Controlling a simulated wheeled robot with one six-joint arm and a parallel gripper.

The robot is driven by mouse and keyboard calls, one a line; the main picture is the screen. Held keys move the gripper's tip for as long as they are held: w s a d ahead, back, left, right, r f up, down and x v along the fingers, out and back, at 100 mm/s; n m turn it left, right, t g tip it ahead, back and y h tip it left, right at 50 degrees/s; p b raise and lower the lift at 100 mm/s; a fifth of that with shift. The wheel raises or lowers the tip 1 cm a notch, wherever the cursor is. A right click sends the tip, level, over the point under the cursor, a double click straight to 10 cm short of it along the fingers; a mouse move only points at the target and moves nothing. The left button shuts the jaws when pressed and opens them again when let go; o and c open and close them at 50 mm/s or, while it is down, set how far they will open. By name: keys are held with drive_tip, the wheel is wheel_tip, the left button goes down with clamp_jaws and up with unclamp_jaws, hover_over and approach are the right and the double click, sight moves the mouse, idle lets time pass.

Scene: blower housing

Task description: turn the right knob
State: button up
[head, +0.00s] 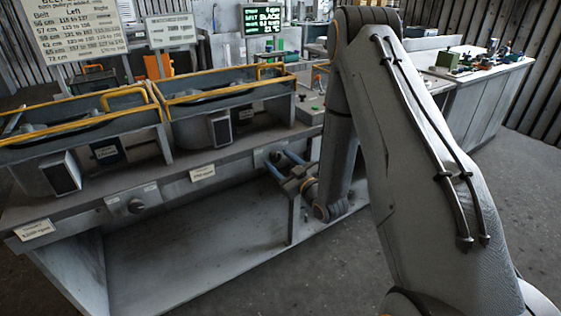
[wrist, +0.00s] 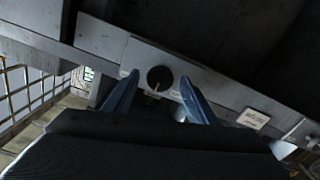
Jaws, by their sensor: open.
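The right knob (wrist: 160,78) is a round black dial with a pale pointer mark on a light grey plate. In the wrist view it lies between the blue fingertips of my gripper (wrist: 160,80), with a visible gap on both sides. In the head view my gripper (head: 278,161) reaches the front rail from the right, its open fingers at the right panel. The right knob (head: 275,156) is small and partly hidden there. How far the fingertips stand from the plate is hard to tell.
Another knob (head: 136,205) sits further left on the same rail, with a label plate (head: 202,173) between them. Two blower housings (head: 215,100) with yellow handles stand on the bench above. A side bench (head: 480,75) with small parts is at the right. The floor in front is clear.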

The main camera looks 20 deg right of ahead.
drive_tip(key=c, duration=1.1)
drive_tip(key=shift+o, duration=0.2)
drive_tip(key=shift+m, duration=0.3)
drive_tip(key=m, duration=1.4)
drive_tip(key=shift+w, duration=0.1)
drive_tip(key=shift+d, duration=0.1)
